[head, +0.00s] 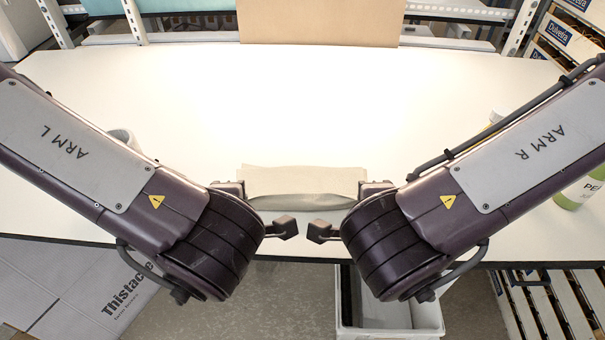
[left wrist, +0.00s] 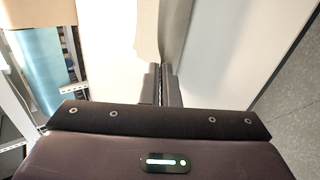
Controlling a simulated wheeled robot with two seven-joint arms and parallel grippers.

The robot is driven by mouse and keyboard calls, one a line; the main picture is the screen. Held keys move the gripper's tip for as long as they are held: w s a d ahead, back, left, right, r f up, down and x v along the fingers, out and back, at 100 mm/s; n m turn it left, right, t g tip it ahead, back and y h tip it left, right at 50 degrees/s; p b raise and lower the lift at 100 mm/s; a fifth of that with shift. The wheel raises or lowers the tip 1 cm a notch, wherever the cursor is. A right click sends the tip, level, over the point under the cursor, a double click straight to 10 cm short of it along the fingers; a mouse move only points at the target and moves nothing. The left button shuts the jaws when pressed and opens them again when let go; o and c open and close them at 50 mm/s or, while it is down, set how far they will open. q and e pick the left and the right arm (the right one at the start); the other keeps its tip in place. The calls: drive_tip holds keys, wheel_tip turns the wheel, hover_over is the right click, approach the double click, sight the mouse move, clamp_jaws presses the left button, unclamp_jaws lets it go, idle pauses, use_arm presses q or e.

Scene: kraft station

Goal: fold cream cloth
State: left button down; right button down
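The cream cloth (head: 305,178) lies on the white table near its front edge, between my two arms. Its near part stands up as a shaded, slightly sagging band stretched between the grippers. In the left wrist view my left gripper (left wrist: 161,84) has its fingers nearly together with the cloth (left wrist: 146,32) pinched between them. My right gripper (head: 372,188) is at the cloth's right end, level with the left one. Its fingertips are mostly hidden by my wrist, but the raised band runs up to it as on the left side.
The white table (head: 300,100) is clear behind the cloth. A pale cup (head: 124,137) is partly hidden behind my left arm. A bottle with green contents (head: 582,192) stands at the right. A brown board (head: 320,22) stands at the back. A white bin (head: 427,318) sits below the front edge.

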use_arm(q)
drive_tip(key=c, duration=1.3)
unclamp_jaws()
use_arm(e)
drive_tip(key=c, duration=1.3)
unclamp_jaws()
use_arm(q)
drive_tip(key=shift+r, duration=0.15)
use_arm(e)
drive_tip(key=shift+r, duration=0.15)
